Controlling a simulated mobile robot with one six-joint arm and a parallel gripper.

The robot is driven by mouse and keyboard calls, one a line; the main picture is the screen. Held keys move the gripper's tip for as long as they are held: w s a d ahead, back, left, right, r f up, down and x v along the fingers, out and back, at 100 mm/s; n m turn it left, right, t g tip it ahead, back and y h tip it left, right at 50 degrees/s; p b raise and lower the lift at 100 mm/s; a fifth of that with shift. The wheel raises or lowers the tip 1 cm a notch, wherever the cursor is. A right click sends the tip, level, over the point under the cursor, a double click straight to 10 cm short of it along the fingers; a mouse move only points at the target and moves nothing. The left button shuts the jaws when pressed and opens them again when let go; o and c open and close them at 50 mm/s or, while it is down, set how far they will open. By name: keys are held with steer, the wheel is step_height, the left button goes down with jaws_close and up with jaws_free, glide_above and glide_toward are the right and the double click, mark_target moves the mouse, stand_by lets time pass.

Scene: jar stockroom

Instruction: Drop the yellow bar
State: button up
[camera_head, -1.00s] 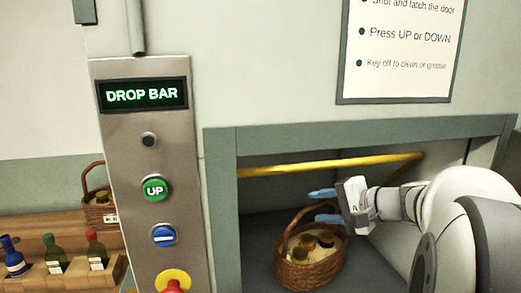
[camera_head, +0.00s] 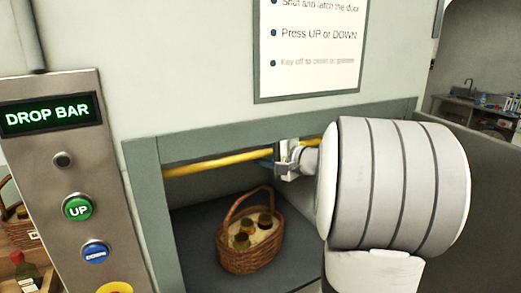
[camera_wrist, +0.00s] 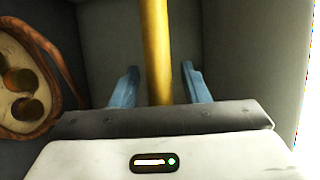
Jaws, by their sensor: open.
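The yellow bar (camera_head: 215,163) runs across the upper part of the hatch opening in the head view. In the wrist view the yellow bar (camera_wrist: 157,50) passes between the two blue fingers of my gripper (camera_wrist: 158,88). The fingers are open, with a gap on each side of the bar. In the head view my gripper (camera_head: 268,160) is at the bar, partly hidden by my own arm. The display (camera_head: 48,113) reads "DROP BAR".
A wicker basket (camera_head: 252,250) with several jars stands on the hatch floor below the bar. It also shows at the left in the wrist view (camera_wrist: 62,62). The hatch frame (camera_head: 150,195) surrounds the opening. A panel with a green UP button (camera_head: 77,208) and a blue button (camera_head: 95,252) is at left.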

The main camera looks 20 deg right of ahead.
steer(key=shift+c, duration=0.2)
jaws_close()
stand_by(0.3)
